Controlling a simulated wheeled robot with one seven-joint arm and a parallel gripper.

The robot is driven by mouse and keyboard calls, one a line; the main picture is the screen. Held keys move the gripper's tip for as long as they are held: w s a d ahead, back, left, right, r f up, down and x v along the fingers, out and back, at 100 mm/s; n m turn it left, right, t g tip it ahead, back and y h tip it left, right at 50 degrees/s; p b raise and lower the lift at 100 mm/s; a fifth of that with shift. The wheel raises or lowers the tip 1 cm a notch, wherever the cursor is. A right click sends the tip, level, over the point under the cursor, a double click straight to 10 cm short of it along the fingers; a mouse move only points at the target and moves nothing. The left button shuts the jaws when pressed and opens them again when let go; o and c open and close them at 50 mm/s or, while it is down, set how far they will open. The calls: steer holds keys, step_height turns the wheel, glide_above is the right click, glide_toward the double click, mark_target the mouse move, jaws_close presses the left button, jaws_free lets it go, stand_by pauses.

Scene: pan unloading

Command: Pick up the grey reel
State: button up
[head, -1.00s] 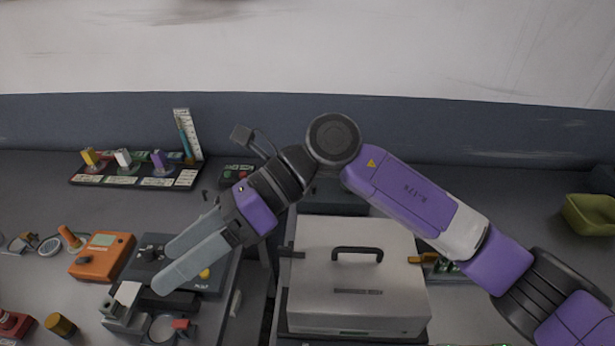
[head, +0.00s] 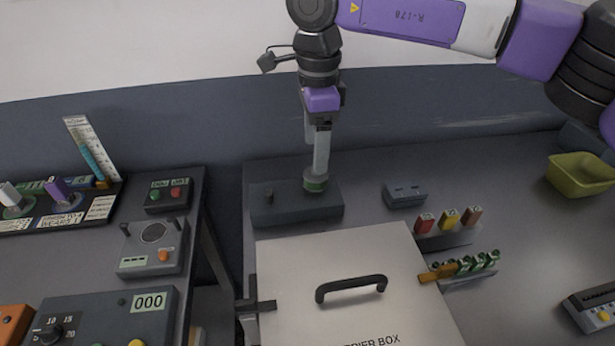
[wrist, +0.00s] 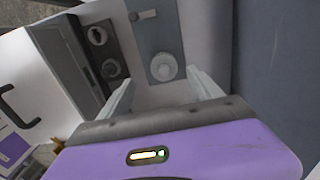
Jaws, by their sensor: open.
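A small round part, which looks like the grey reel (head: 315,186), sits at the right end of a low dark grey block (head: 290,212) on the bench behind the carrier box. In the wrist view the reel (wrist: 164,67) is a pale grey disc with a round centre, lying on the block (wrist: 158,38). My gripper (head: 318,170) points straight down right above the reel, its tips close to it; I cannot tell whether they touch. In the wrist view my gripper's fingers (wrist: 163,90) are spread apart, with the reel in line between and just beyond them.
The carrier box (head: 340,265) with a black handle stands in front of the block. A small grey box (head: 405,193), coloured pieces (head: 450,219) and a green bin (head: 580,175) lie to the right.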

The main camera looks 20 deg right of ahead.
mark_target(316, 178)
steer(key=shift+w+d+f, duration=0.15)
steer(key=shift+w+d, duration=0.1)
steer(key=shift+f, duration=0.3)
steer(key=shift+f+p, duration=0.65)
steer(key=shift+f, duration=2.75)
steer(key=c, duration=1.5)
steer(key=shift+r, duration=0.1)
